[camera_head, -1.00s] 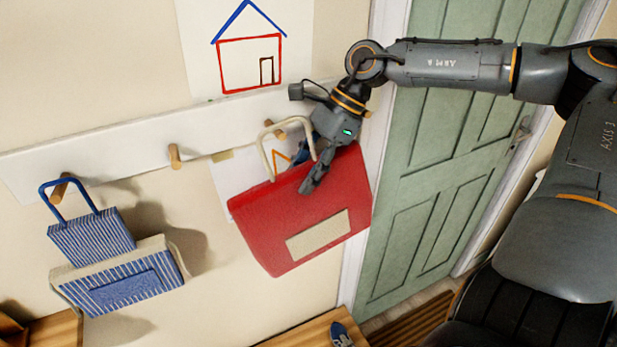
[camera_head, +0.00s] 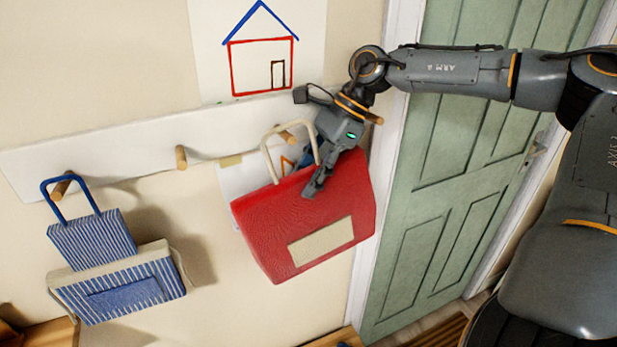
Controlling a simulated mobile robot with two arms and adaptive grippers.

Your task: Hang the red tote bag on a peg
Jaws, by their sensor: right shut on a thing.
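The red tote bag (camera_head: 262,228) has a cream handle loop and a cream label patch. It is held in front of the wall, below the right part of the white peg rail (camera_head: 120,145). My right gripper (camera_head: 318,180) is shut on the bag at its upper edge. The handle (camera_head: 268,150) stands up left of the gripper, close to a wooden peg (camera_head: 286,136); I cannot tell whether it is around the peg. Another peg (camera_head: 181,157) is bare. A further peg (camera_head: 374,118) shows just right of my gripper. My left gripper is not in view.
A blue striped bag (camera_head: 92,240) hangs from the left peg (camera_head: 62,186), with another striped bag (camera_head: 125,290) just below it. A house drawing (camera_head: 262,75) is on the wall above the rail. A green door (camera_head: 455,190) is at right.

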